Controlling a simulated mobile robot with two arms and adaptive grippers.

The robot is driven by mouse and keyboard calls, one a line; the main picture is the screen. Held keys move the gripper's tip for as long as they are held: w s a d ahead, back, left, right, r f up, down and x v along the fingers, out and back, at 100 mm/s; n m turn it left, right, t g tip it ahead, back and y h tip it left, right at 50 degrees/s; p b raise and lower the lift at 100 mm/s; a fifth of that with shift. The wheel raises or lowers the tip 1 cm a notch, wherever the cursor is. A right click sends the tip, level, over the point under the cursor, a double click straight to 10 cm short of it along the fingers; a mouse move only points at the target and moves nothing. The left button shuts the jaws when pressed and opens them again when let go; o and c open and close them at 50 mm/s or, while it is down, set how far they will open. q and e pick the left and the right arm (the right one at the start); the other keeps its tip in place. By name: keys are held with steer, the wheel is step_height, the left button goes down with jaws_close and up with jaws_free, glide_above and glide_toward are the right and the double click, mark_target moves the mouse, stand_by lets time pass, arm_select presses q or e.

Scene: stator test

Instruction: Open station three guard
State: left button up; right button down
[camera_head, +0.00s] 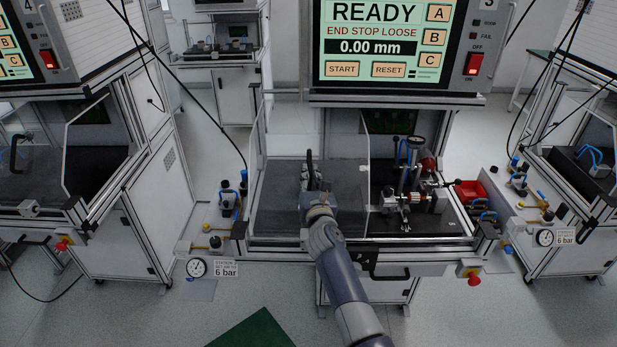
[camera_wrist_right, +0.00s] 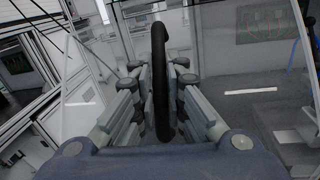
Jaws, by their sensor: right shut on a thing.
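Station three's guard (camera_head: 340,150) is a clear panel in front of the left half of the station's enclosure. Its right edge stands near the middle of the opening, and the right half with the test fixture (camera_head: 408,180) shows uncovered. The guard's black upright handle (camera_head: 310,166) also shows in the wrist view (camera_wrist_right: 159,45). My right gripper (camera_head: 314,188) is shut on this handle, with one finger on each side of it in the wrist view (camera_wrist_right: 158,85). The fingers hide part of the handle. My left gripper is not in view.
The station screen (camera_head: 388,45) reads READY, END STOP LOOSE and 0.00 mm. A black drawer-like handle (camera_head: 390,276) and a red stop button (camera_head: 473,279) sit on the front below. Air gauges (camera_head: 196,268) flank the station. Neighbouring stations stand left and right.

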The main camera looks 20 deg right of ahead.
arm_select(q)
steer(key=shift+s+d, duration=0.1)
arm_select(e)
steer(key=shift+d, duration=0.15)
steer(key=c, duration=1.6)
jaws_free()
steer(key=shift+c, duration=0.2)
steer(key=shift+s, duration=0.1)
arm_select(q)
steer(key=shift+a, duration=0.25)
arm_select(e)
steer(key=s+a, duration=0.1)
steer(key=s, duration=1)
steer(key=shift+s+a, duration=0.3)
steer(key=shift+s, duration=0.1)
